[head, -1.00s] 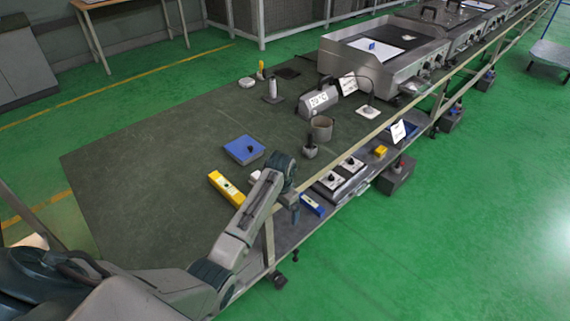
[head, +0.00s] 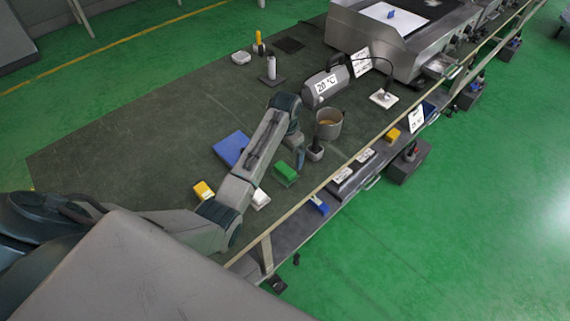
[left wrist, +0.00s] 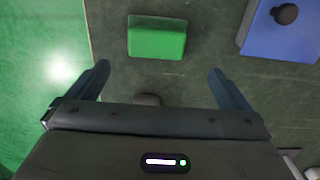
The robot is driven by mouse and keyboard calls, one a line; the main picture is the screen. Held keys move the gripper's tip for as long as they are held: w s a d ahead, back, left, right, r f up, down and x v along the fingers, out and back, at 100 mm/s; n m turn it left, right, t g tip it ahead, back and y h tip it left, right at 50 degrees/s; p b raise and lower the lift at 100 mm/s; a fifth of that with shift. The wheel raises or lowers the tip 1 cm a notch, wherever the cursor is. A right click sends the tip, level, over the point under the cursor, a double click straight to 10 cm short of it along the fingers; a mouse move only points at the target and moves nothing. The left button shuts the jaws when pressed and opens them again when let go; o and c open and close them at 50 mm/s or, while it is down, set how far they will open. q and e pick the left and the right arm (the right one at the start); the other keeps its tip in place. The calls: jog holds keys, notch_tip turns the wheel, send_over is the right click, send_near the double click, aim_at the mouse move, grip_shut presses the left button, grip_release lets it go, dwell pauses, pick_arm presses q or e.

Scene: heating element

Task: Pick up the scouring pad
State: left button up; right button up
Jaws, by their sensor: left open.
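The scouring pad is taken to be the green block (head: 285,172) lying flat on the dark table, just below my left gripper (head: 298,158) in the head view. In the left wrist view the pad (left wrist: 157,40) lies at the top centre, beyond the fingertips and roughly in line with the gap between them. My left gripper (left wrist: 160,78) is open with its fingers wide apart and nothing held. The pad is apart from the fingers. My right gripper is not in view.
A blue block (head: 230,149) with a black knob (left wrist: 286,13) lies beside the pad. A yellow block (head: 203,190) and a white piece (head: 261,199) are near my arm. A grey cup (head: 328,130) stands to the right. The table's left part is clear.

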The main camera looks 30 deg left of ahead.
aim_at(285, 169)
pick_arm(q)
jog(key=shift+s+d+f, duration=0.15)
jog(key=shift+s+f, duration=0.1)
jog(key=shift+f, duration=0.25)
jog(key=shift+s+d+f, duration=0.1)
jog(key=shift+s+f, duration=0.1)
jog(key=shift+f, duration=0.65)
jog(key=f, duration=0.4)
jog(key=shift+s+a+f+p, duration=0.15)
jog(key=shift+s+p, duration=0.1)
jog(key=shift+p, duration=0.15)
jog(key=shift+f, duration=0.7)
jog(key=shift+c, duration=0.9)
jog(key=c, duration=0.9)
jog(key=shift+o, duration=0.2)
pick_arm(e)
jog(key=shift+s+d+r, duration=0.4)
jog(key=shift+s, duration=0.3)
